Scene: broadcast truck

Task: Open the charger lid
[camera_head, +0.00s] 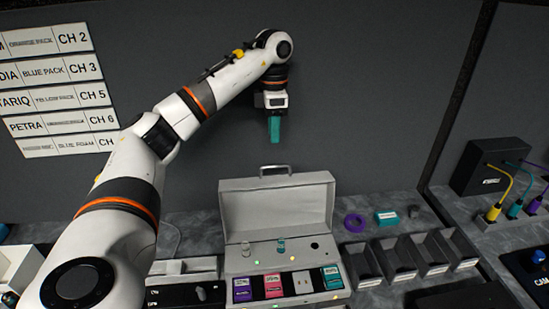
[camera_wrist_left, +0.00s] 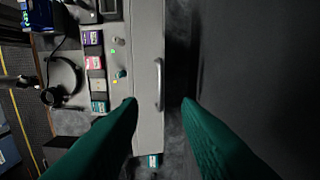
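The pale grey charger (camera_head: 237,262) stands on the counter with its lid (camera_head: 260,208) raised, leaning back against the wall side. A handle (camera_head: 275,168) sits on the lid's top edge; it also shows in the left wrist view (camera_wrist_left: 159,83). A purple pack (camera_head: 242,290), a pink pack (camera_head: 273,286) and a teal pack (camera_head: 332,278) sit in the front slots, with a grey slot between pink and teal. My left gripper (camera_head: 274,130) hangs above and apart from the handle. Its teal fingers are spread and empty in the wrist view (camera_wrist_left: 160,101). My right gripper is not in view.
Right of the charger are a purple ring (camera_head: 355,223), a teal box (camera_head: 386,217) and a row of grey bins (camera_head: 396,257). A black box (camera_head: 494,166) with coloured cables stands at far right. The wall behind carries labels (camera_head: 50,70) at left. Space around the gripper is clear.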

